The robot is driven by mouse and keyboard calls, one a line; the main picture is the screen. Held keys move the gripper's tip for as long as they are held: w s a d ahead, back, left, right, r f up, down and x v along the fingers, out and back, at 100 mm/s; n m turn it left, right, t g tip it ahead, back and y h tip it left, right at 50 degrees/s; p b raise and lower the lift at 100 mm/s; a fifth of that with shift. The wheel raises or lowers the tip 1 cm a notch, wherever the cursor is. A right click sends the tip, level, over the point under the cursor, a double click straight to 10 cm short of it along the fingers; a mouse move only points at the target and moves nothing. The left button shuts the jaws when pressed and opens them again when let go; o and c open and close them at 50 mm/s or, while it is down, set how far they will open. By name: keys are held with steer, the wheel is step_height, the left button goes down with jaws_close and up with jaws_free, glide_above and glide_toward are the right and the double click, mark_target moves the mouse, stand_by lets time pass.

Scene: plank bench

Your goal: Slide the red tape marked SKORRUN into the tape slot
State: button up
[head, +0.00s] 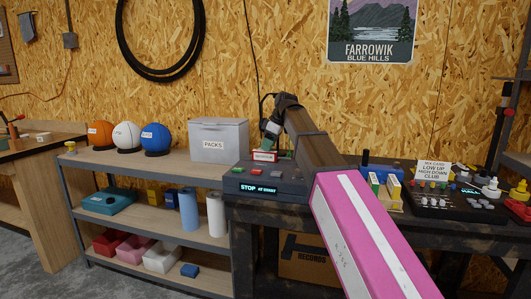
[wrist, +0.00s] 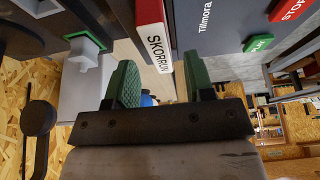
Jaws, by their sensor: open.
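The red tape (wrist: 150,10) with a white SKORRUN label (wrist: 157,50) shows in the wrist view, edge on, just ahead of and partly between the two green fingers of my gripper (wrist: 160,78). The fingers are apart and neither clearly touches it. In the head view my gripper (head: 269,143) points down over the back of the dark tape deck (head: 285,185), whose display reads STOP AT START. The red tape (head: 264,156) stands at the deck's back edge, just below the fingers. The tape slot cannot be made out, and I cannot tell whether the tape sits in it.
A grey PACKS box (head: 218,140) stands on the shelf left of the deck, near my gripper. Orange, white and blue balls (head: 157,139) are farther left. A button panel (head: 450,200) and a small sign (head: 433,170) are to the right. My arm crosses the bench's middle.

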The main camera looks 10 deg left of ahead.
steer(key=v, duration=0.7)
steer(key=shift+d+r, duration=0.2)
steer(key=shift+r, duration=0.15)
